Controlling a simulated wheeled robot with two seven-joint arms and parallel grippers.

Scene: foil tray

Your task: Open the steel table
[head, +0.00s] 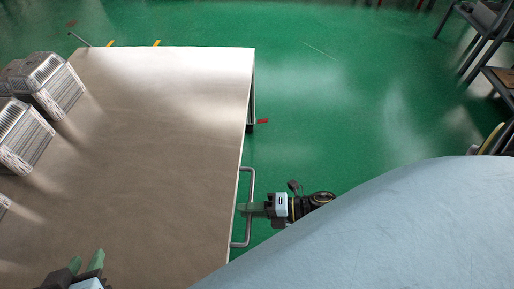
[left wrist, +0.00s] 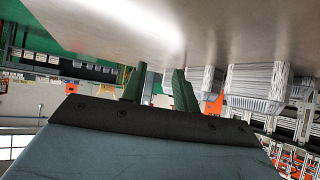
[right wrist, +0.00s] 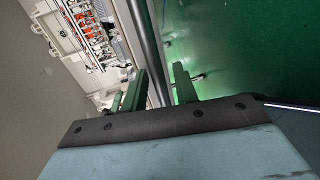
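The steel table (head: 165,120) fills the left of the head view, with a flat, dull metal top. A grey bar handle (head: 251,190) stands out from its right edge. My right gripper (head: 243,208) is at this handle. In the right wrist view the handle bar (right wrist: 150,45) runs between the two green fingers (right wrist: 158,72), which stand apart with a small gap visible beside the bar; contact cannot be made out. My left gripper (head: 85,260) is over the near left part of the table, its fingers apart and empty; they also show in the left wrist view (left wrist: 158,72).
Stacks of foil trays (head: 48,82) stand along the table's left side, and they also show in the left wrist view (left wrist: 255,82). Green floor (head: 340,110) is clear to the right of the table. Dark-framed furniture (head: 485,40) stands at the far right.

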